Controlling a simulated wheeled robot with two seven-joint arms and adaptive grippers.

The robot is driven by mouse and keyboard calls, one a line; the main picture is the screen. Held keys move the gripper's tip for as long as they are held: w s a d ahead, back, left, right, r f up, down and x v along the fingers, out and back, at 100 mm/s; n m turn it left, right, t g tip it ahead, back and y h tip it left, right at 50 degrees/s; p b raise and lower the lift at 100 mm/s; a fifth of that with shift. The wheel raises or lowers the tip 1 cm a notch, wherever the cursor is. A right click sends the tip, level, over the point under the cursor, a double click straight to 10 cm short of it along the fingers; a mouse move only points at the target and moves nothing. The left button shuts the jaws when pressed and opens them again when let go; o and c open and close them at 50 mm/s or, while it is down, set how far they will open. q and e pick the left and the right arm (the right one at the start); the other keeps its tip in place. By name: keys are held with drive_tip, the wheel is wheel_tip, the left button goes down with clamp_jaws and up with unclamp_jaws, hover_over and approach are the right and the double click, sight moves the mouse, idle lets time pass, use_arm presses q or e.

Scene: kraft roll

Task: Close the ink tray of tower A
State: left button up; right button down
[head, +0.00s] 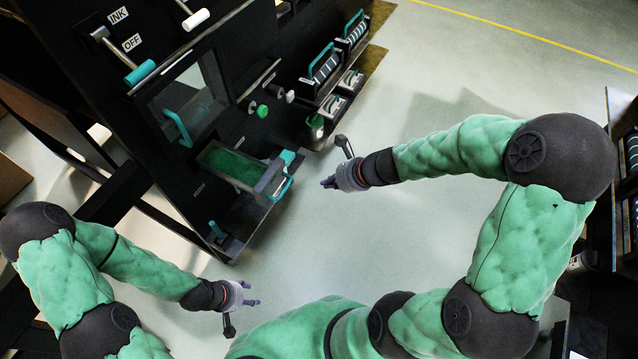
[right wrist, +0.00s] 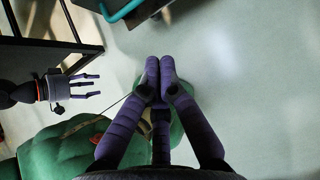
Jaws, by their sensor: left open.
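The ink tray (head: 232,166), a long box with green ink, sticks out from the front of the black machine. Its grey front end carries a teal handle (head: 284,188). A teal bar at the top edge of the right wrist view (right wrist: 126,9) looks like that handle, cut off by the frame. My right gripper (head: 327,183) is right of the handle, apart from it, with its fingers together and empty; it also fills the middle of the right wrist view (right wrist: 159,78). My left gripper (head: 254,294) is open and empty, below the tray, over the floor; it also shows at left in the right wrist view (right wrist: 88,87).
Levers labelled INK (head: 118,15) and OFF (head: 131,42) are at the machine's upper left. Green and white knobs (head: 262,111) sit above the tray. Units with teal handles (head: 324,70) stand behind. Pale floor (head: 400,230) is clear between my arms. A dark rack stands at far right.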

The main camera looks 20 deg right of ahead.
use_arm(q)
wheel_tip(320, 180, down, 6)
drive_tip(key=b, duration=0.5)
drive_tip(key=shift+r, duration=0.1)
use_arm(e)
drive_tip(key=w+a+r+x, duration=0.1)
drive_tip(key=x, duration=1.1)
drive_tip(key=shift+w+r, duration=0.15)
drive_tip(key=shift+r, duration=0.1)
drive_tip(key=shift+a, duration=0.1)
